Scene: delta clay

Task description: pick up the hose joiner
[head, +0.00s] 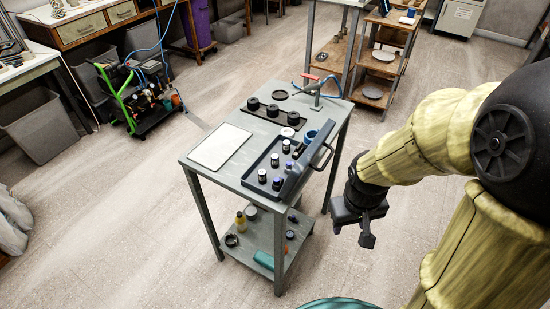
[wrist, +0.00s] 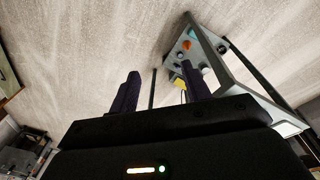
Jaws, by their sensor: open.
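I cannot pick out the hose joiner for certain. Small items stand on the grey metal table (head: 228,178): several dark jars with pale lids in a dark tray (head: 256,172), black round parts on a dark strip, and a red-handled fitting (head: 312,78) with a blue hose at the far end. My gripper (head: 352,234) hangs in the air to the right of the table, apart from it, open and empty. Its two dark fingers also show in the wrist view (wrist: 160,90), apart, with floor and the tilted table beyond.
The table's lower shelf (head: 262,238) holds a yellow bottle (head: 241,222), a teal item (head: 264,260) and small round parts. A wooden shelf rack (head: 378,75) stands behind. A green-framed cart (head: 135,100) is at the left. The floor around the table is mostly clear.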

